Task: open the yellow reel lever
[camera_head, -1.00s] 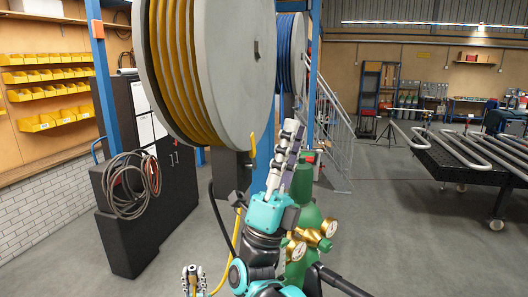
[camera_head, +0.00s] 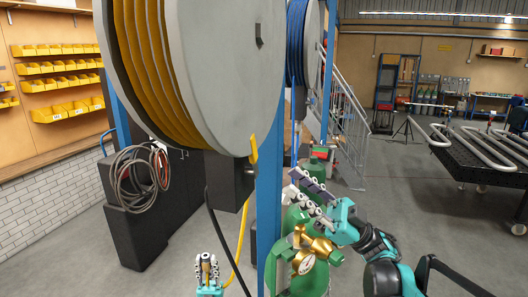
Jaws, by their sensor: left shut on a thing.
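The yellow reel (camera_head: 158,75) is a large grey-flanged drum wound with yellow hose, at upper left. A short yellow lever (camera_head: 254,149) shows at the lower right edge of its flange. The yellow hose (camera_head: 240,240) hangs below the reel. My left gripper (camera_head: 207,261) is low at the bottom, left of the hanging hose, shut on a small yellow-orange piece that looks like hose; its lower part is out of frame. My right gripper (camera_head: 294,184) is right of and below the lever, apart from it, fingers pointing up-left. Its fingers look parted and empty.
A blue post (camera_head: 269,200) stands between the lever and my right gripper. Green cylinders (camera_head: 310,270) with brass gauges are below my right gripper. A blue reel (camera_head: 297,45) is behind. A black cabinet (camera_head: 140,235) with coiled hoses (camera_head: 140,175) stands left; pipes lie on a table (camera_head: 470,160) right.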

